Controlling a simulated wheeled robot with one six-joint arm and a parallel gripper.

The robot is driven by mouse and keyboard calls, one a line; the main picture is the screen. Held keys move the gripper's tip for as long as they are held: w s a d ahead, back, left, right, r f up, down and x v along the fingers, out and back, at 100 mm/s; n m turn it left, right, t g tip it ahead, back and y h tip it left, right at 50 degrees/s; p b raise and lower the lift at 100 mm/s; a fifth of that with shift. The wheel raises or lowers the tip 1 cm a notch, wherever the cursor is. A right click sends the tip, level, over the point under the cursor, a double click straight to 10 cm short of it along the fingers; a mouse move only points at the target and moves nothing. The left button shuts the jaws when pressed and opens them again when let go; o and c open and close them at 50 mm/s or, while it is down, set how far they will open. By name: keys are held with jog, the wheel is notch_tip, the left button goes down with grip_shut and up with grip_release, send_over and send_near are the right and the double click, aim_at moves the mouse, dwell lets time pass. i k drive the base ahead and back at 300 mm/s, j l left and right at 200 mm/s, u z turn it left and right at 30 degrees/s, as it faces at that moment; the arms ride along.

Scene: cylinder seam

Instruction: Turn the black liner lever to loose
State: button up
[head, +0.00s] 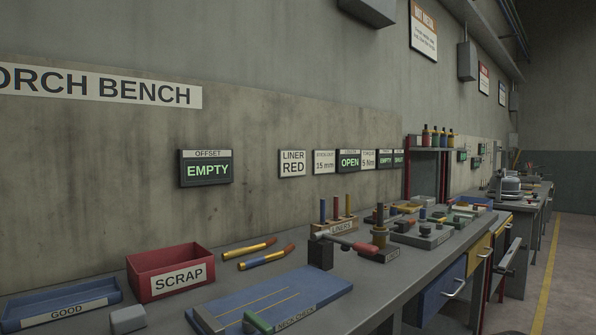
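I cannot pick out a black liner lever for certain at this size. A rack marked LINERS (343,227) stands on the bench against the wall, with blue, red and brown upright rods in it. In front of it a dark block (320,254) carries a grey bar with a red end (364,247). To its right is a dark fixture (379,254) with a brass-coloured upright post. No loose or tight marking is readable. My gripper is not in view.
A blue NECK CHECK board (310,283), a red SCRAP bin (168,270), a blue GOOD tray (62,305) and two torch-like tools (265,258) lie on the near bench. Wall displays read EMPTY (206,170) and OPEN (349,162); a sign reads LINER RED (292,163). Floor at right is clear.

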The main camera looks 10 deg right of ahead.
aim_at(391, 228)
jog(key=i+l+u, duration=0.1)
jog(key=l, duration=0.35)
jog(key=i+l+u, duration=0.15)
jog(key=l, duration=0.3)
jog(key=i+l+u, duration=0.1)
jog(key=l, duration=0.4)
jog(key=i+l+u, duration=0.1)
jog(key=l, duration=0.4)
jog(key=i+l+u, duration=0.15)
jog(key=l, duration=0.35)
